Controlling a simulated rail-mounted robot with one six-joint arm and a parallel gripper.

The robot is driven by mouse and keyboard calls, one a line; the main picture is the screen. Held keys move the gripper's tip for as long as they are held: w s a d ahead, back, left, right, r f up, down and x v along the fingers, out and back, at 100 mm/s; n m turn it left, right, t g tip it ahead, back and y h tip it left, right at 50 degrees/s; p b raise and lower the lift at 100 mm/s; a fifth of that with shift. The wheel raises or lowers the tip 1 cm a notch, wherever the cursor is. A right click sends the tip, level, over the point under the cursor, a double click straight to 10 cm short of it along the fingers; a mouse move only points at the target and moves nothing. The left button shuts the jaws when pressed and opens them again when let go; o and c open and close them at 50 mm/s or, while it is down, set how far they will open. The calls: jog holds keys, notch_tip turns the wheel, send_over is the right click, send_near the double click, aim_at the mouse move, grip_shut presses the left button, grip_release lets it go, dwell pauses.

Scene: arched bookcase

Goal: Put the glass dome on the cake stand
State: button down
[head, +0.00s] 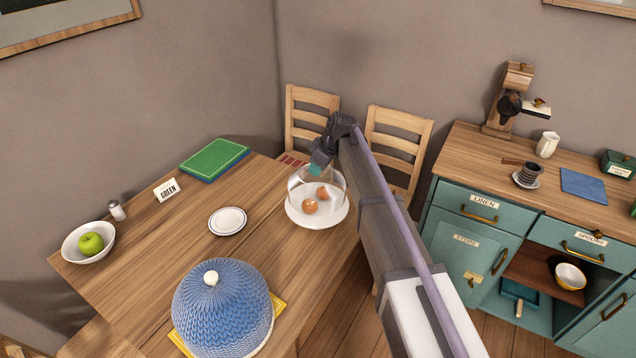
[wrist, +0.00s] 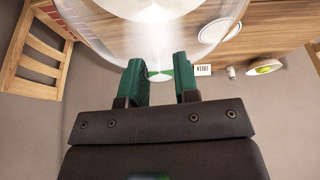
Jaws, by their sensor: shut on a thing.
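The clear glass dome (head: 331,179) is at the table's far right corner, over the white cake stand (head: 320,222). Two small brown round items (head: 310,207) show through the glass. My gripper (head: 318,166) is above the dome with its green fingers closed on the top knob. In the wrist view the dome (wrist: 110,40) spreads beyond my gripper (wrist: 161,78), and the clear knob is between the fingers. The dome looks upright and roughly centred on the stand. I cannot tell whether its rim touches the plate.
On the table (head: 140,262) are a blue knitted cover (head: 222,308), a small white plate (head: 228,221), a bowl (head: 70,246) with a green apple, a shaker, a "GREEN" card and green book (head: 214,157). Chairs (head: 398,140) stand behind. A teal cabinet (head: 455,250) is right.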

notch_tip(320, 180, down, 4)
jog(key=b, duration=0.2)
jog(key=shift+r+b, duration=0.1)
jog(key=shift+b, duration=0.25)
jog(key=shift+r, duration=0.35)
jog(key=shift+f, duration=0.3)
jog(key=c, duration=0.9)
grip_release()
jog(key=shift+r, duration=0.15)
jog(key=shift+o, duration=0.2)
jog(key=p+v, duration=1.1)
jog(key=v, duration=0.1)
jog(key=shift+s+d, duration=0.1)
